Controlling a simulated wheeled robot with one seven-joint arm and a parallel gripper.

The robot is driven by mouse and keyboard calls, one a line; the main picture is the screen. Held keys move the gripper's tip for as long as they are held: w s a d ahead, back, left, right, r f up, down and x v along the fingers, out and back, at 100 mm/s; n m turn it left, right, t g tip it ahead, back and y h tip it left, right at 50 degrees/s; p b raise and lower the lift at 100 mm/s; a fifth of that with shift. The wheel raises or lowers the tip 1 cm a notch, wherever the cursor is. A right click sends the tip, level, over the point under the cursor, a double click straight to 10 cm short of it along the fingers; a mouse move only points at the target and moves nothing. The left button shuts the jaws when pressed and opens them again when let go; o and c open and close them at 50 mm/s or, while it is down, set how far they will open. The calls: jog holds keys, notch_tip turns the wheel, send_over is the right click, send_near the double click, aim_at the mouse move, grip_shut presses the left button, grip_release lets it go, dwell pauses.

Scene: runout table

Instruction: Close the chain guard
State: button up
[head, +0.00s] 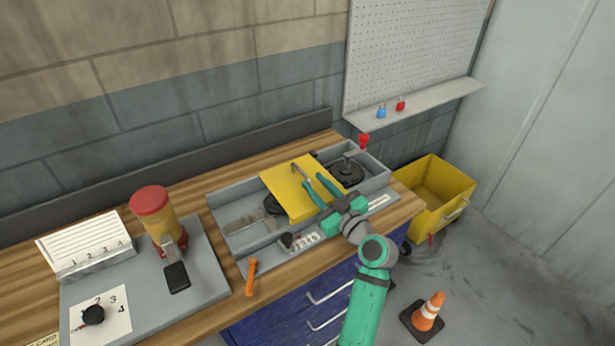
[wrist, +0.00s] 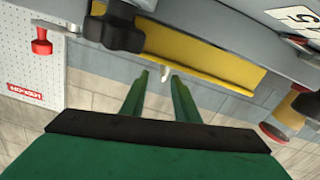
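The chain guard (head: 285,190) is a flat yellow panel over the middle of a grey tray-like housing (head: 232,243). A dark round wheel (head: 350,172) is uncovered to its right, and another dark wheel (head: 274,205) is partly hidden at its left. My gripper (head: 309,177) is open over the guard, its two green fingers apart. In the wrist view, the guard (wrist: 205,62) shows as a yellow strip beyond the fingertips (wrist: 161,80). A small pale peg (wrist: 166,73) shows between or just beyond them; I cannot tell whether they touch it.
A red-topped yellow cylinder (head: 157,220) and a black knob (head: 93,315) are on the left of the bench. An orange handle (head: 251,277) is at the front. A red knob (head: 364,141) stands at the housing's back. A yellow bin (head: 430,212) and traffic cone (head: 427,312) are right.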

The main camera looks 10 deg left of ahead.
jog(key=v, duration=0.5)
jog(key=shift+w, duration=0.1)
dwell(0.4)
